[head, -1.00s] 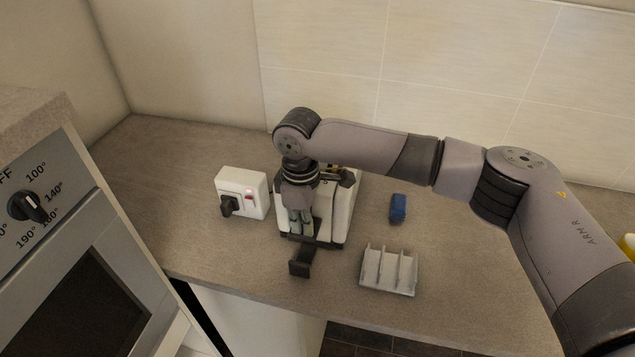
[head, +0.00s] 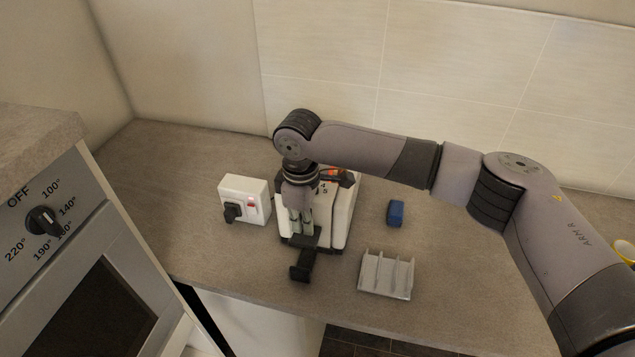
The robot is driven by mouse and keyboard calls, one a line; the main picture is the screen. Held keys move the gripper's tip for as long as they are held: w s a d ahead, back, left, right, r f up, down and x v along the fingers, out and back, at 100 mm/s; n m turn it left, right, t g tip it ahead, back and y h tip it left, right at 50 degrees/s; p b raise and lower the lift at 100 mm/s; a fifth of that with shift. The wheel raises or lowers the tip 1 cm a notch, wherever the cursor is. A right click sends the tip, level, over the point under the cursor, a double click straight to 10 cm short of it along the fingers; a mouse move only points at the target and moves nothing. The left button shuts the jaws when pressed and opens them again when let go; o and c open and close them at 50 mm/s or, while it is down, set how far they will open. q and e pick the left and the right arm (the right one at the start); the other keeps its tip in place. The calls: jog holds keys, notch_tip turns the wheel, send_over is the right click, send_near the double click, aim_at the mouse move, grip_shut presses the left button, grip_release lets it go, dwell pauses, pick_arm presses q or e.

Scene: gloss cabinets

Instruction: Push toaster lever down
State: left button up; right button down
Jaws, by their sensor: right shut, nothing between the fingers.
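The white toaster (head: 342,215) with a dark base stands on the counter, partly hidden behind my right wrist and gripper. A black lever-like piece (head: 301,268) sticks out at its near side. My right gripper (head: 303,232) points down in front of the toaster, shut and empty, its tips just behind and above the black piece. I cannot tell whether they touch it. My left gripper is out of view.
A white box with a black knob and red switch (head: 245,198) stands left of the toaster. A blue block (head: 396,213) and a grey slotted rack (head: 387,274) lie to the right. An oven (head: 75,255) is at left. The counter's front edge is close.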

notch_tip(320, 180, up, 9)
jog(key=p, duration=0.6)
jog(key=shift+f, duration=0.1)
dwell(0.3)
